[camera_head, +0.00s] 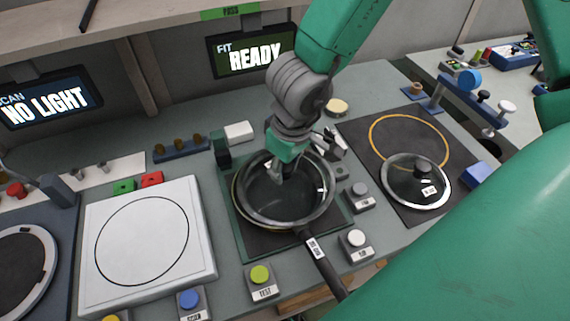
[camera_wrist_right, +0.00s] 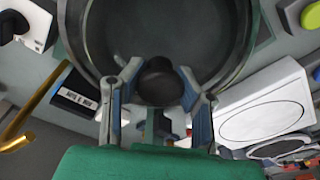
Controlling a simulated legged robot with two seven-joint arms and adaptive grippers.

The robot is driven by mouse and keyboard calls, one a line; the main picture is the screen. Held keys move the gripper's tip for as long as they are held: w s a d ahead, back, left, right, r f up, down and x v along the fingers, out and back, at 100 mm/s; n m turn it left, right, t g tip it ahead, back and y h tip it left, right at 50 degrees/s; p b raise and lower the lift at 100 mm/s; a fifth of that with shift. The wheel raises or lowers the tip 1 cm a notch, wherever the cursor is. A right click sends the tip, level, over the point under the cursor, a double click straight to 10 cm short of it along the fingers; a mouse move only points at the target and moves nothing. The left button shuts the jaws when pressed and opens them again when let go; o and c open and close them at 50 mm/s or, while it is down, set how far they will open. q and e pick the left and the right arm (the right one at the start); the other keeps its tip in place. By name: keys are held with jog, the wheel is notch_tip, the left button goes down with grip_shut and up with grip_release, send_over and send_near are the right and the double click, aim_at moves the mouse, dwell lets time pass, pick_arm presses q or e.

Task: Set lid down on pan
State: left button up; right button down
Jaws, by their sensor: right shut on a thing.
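The dark pan (camera_head: 242,213) sits on the square mat at the middle station, its handle (camera_head: 325,272) pointing to the front right. A glass lid with a metal rim (camera_head: 322,212) is over the pan, its rim slightly offset from the pan's rim. I cannot tell whether it fully rests there. My right gripper (camera_head: 284,168) is above the lid. In the wrist view its two fingers (camera_wrist_right: 158,78) are shut on the lid's black knob (camera_wrist_right: 160,88), with the dark glass (camera_wrist_right: 160,30) beyond. My left gripper is not in view.
A second glass lid (camera_head: 405,190) lies on the dark mat with a yellow ring (camera_head: 440,125) at right. A white plate with a circle (camera_head: 145,240) is at left. Buttons stand around the pan, including a yellow-green one (camera_head: 261,275). A screen (camera_head: 250,55) reads READY.

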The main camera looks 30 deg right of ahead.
jog(key=shift+a+f, duration=0.15)
jog(key=shift+a, duration=0.65)
jog(key=shift+d, duration=0.35)
jog(key=shift+w+p, duration=0.1)
jog(key=shift+p, duration=0.2)
jog(key=shift+w+a+f, duration=0.1)
jog(key=shift+w+a, duration=0.1)
jog(key=shift+a, duration=0.3)
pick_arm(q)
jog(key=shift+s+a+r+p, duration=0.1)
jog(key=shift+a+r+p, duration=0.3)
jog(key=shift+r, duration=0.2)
pick_arm(e)
jog(key=shift+f, duration=0.1)
